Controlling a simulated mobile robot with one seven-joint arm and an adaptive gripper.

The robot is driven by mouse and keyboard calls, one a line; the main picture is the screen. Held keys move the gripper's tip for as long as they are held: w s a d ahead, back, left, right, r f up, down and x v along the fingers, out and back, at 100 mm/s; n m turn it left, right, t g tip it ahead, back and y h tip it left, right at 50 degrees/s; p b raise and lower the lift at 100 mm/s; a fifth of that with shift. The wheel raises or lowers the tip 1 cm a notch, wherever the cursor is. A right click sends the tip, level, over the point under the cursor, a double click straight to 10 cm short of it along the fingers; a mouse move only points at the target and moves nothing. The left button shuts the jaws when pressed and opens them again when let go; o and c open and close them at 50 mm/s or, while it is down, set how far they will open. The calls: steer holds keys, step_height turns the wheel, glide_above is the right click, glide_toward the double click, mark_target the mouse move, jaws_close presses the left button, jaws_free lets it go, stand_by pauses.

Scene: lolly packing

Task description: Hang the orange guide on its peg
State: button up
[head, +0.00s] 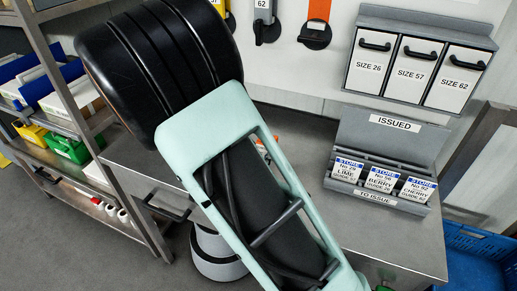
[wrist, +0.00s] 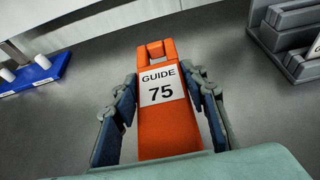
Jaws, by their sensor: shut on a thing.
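The orange guide (wrist: 160,130), with a white label reading GUIDE 75, is between the two fingers of my gripper (wrist: 163,80) in the wrist view. The fingers are shut on its sides, and its notched end points away from me. In the head view my arm hides the gripper; a small orange part (head: 262,150) shows beside the arm over the bench. On the wall at the top, an orange strip (head: 319,10) stands above a black round fitting (head: 315,37). Whether a free peg is there I cannot tell. A grey piece marked 62 (head: 265,18) hangs to its left.
A grey rack of bins (head: 419,70) marked SIZE 26, 57 and 62 is on the wall. An ISSUED/TO ISSUE holder (head: 393,122) with three cards stands on the grey bench (head: 400,232). Shelves (head: 60,105) stand left; a blue crate (head: 480,255) is right.

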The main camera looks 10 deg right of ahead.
steer(key=shift+w+d+f, duration=0.35)
steer(key=shift+w+f, duration=0.1)
steer(key=shift+f, duration=0.2)
steer(key=shift+w+d+f, duration=0.3)
steer(key=shift+w+f, duration=0.1)
steer(key=shift+f, duration=0.2)
steer(key=f, duration=0.3)
steer(key=shift+w+d, duration=0.25)
steer(key=shift+w, duration=0.1)
steer(key=shift+f, duration=0.3)
steer(key=shift+b, duration=0.3)
steer(key=shift+f, duration=0.2)
steer(key=o, duration=1.3)
steer(key=shift+r, duration=0.1)
